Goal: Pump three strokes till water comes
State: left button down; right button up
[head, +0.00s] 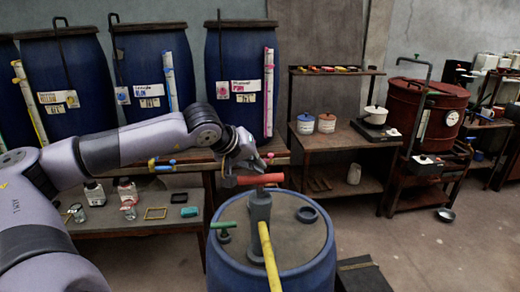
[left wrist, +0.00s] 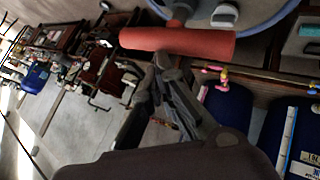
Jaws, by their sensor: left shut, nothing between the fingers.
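A grey hand pump (head: 259,212) stands upright on a blue drum (head: 300,272) in the head view. Its red handle bar (head: 260,179) lies across the top; the bar also shows large in the left wrist view (left wrist: 185,41). A yellow pipe (head: 268,255) runs down from the pump toward me. My left gripper (head: 250,163) is just above the red handle, its fingers shut and empty. In the left wrist view the fingertips (left wrist: 165,65) end close beside the bar; I cannot tell whether they touch it. No water shows. My right gripper is out of view.
A green-handled valve (head: 223,226) and a dark ring (head: 306,214) are on the drum top. A red vat (head: 427,115) stands at the right. Floor at right is mostly clear.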

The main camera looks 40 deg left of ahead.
pick_arm(q)
jog(key=shift+w+a+r+p, duration=0.1)
jog(key=shift+r+p, duration=2.4)
jog(key=shift+r, duration=0.55)
jog(key=shift+r, duration=0.2)
notch_tip(320, 180, up, 6)
jog(key=p, duration=0.5)
jog(key=shift+f, duration=0.25)
